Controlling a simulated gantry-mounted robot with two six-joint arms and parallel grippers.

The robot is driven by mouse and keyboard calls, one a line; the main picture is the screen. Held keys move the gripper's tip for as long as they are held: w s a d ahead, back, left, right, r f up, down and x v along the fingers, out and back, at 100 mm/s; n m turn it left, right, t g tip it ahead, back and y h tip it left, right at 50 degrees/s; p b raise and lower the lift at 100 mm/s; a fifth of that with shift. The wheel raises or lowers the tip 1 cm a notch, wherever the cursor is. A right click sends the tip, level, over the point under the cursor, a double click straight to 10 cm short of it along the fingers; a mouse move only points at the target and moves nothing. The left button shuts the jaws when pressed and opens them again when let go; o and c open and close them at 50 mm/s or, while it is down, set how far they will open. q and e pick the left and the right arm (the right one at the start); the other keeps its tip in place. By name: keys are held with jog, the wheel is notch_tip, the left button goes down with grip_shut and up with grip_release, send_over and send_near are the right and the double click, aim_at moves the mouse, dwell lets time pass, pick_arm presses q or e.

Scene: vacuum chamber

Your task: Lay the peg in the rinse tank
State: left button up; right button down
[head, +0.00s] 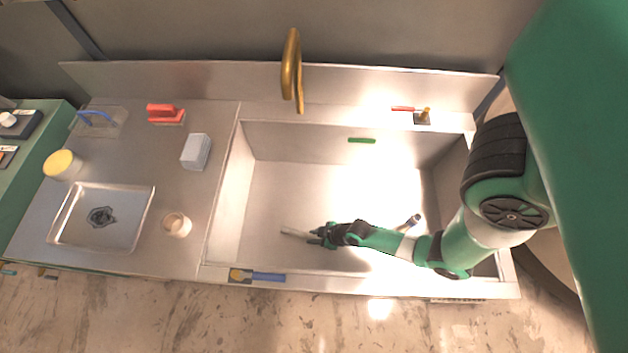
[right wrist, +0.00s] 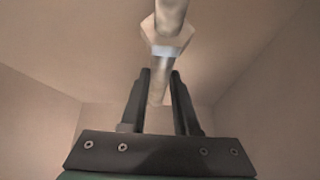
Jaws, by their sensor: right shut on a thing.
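The rinse tank is the large steel basin (head: 275,190) in the middle of the head view. The peg (head: 297,233) is a pale, slim rod; it shows low inside the basin outline, left of my right gripper (head: 322,236). In the right wrist view the peg (right wrist: 160,68) passes between the two dark fingers of the right gripper (right wrist: 160,85), which is shut on it. A wider, angular collar shows on the peg beyond the fingertips. I cannot tell whether the peg touches the basin floor. My left gripper is not in view.
A brass faucet (head: 291,70) hangs over the back edge. A green strip (head: 362,140) is on the back wall. A small cylinder (head: 410,222) shows beside my right forearm. A blue-handled brush (head: 257,276) lies on the front rim. A metal tray (head: 70,235) and cup (head: 177,224) stand left.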

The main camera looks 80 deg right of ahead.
jog(key=c, duration=0.6)
grip_release()
jog(key=shift+c, duration=0.2)
jog(key=shift+r+p, duration=0.3)
jog(key=p+v, duration=0.4)
jog(key=v, duration=0.7)
jog(key=shift+w+d+r, duration=0.1)
jog(key=shift+w+d, duration=0.05)
jog(key=shift+w, duration=0.05)
jog(key=shift+v, duration=0.8)
